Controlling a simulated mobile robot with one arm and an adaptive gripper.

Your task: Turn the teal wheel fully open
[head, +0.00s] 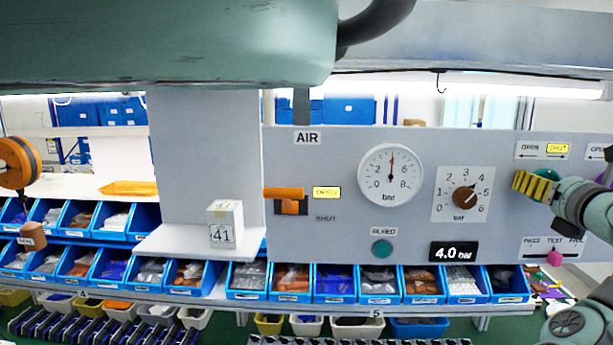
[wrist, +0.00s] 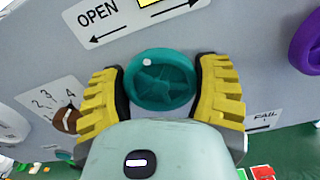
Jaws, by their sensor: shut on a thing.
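The teal wheel (wrist: 160,80) is on the grey panel in the wrist view, with a white dot at the upper left of its face. My gripper (wrist: 160,68) has one yellow ribbed finger on each side of the wheel's rim, shut on it. In the head view my gripper (head: 536,187) is at the right of the panel and hides most or all of the wheel. Above the wheel is a label plate (head: 543,150) with OPEN, SHUT and arrows; SHUT is lit yellow.
The panel (head: 340,150) also carries a gauge (head: 391,175), a brown rotary knob (head: 465,197), an orange lever (head: 288,196), a teal button (head: 381,248) and a 4.0 bar display (head: 453,251). A purple wheel (wrist: 306,42) is close on the right. Blue bins line the shelf below.

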